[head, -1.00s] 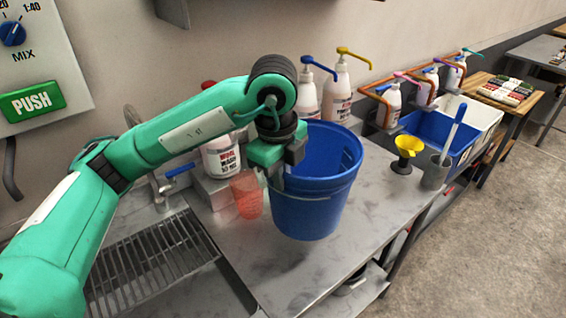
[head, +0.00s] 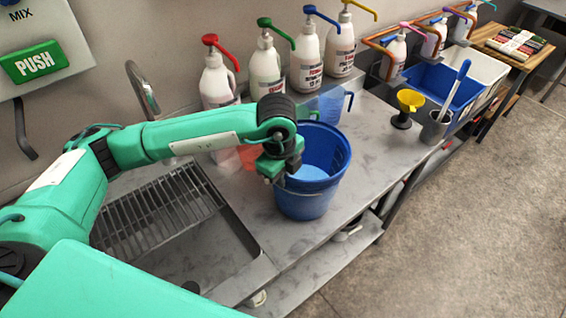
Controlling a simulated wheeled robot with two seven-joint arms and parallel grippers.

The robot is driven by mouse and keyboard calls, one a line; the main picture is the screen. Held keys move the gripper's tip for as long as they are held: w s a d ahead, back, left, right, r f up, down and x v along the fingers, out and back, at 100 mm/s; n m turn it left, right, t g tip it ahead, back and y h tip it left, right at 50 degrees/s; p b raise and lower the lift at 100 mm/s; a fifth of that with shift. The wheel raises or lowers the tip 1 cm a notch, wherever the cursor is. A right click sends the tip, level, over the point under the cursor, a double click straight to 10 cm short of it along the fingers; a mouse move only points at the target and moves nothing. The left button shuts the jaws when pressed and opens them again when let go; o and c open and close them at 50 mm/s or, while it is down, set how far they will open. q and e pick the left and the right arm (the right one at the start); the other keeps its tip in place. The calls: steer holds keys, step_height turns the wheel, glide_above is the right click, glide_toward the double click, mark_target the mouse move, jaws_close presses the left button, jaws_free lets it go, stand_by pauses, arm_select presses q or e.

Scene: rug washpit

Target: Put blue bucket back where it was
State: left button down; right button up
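The blue bucket (head: 318,200) is upright at the counter (head: 375,130), right of the sink. A lighter blue patch shows inside it; I cannot tell whether it is liquid. My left gripper (head: 282,174) is at the bucket's left rim and appears shut on it. The fingertips are partly hidden by the gripper's own body. The bucket's base is at or just above the counter top; I cannot tell if it touches. My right gripper is out of view.
Pump bottles (head: 266,68) line the wall behind. A blue jug (head: 333,106) and a reddish cup (head: 250,158) stand close behind the bucket. The sink grate (head: 155,215) is left.

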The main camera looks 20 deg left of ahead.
arm_select(q)
steer(key=shift+w, duration=0.1)
steer(key=shift+f, duration=0.2)
steer(key=c, duration=2)
jaws_free()
steer(key=shift+f, duration=0.1)
steer(key=o, duration=0.4)
steer(key=shift+s, duration=0.2)
steer(key=r+b, duration=0.1)
steer(key=r, duration=0.3)
steer(key=r+b, duration=0.2)
steer(key=r, duration=0.2)
steer(key=s+r+b, duration=0.1)
steer(key=r, duration=0.3)
steer(key=shift+a+r, duration=0.15)
steer(key=shift+a, duration=0.05)
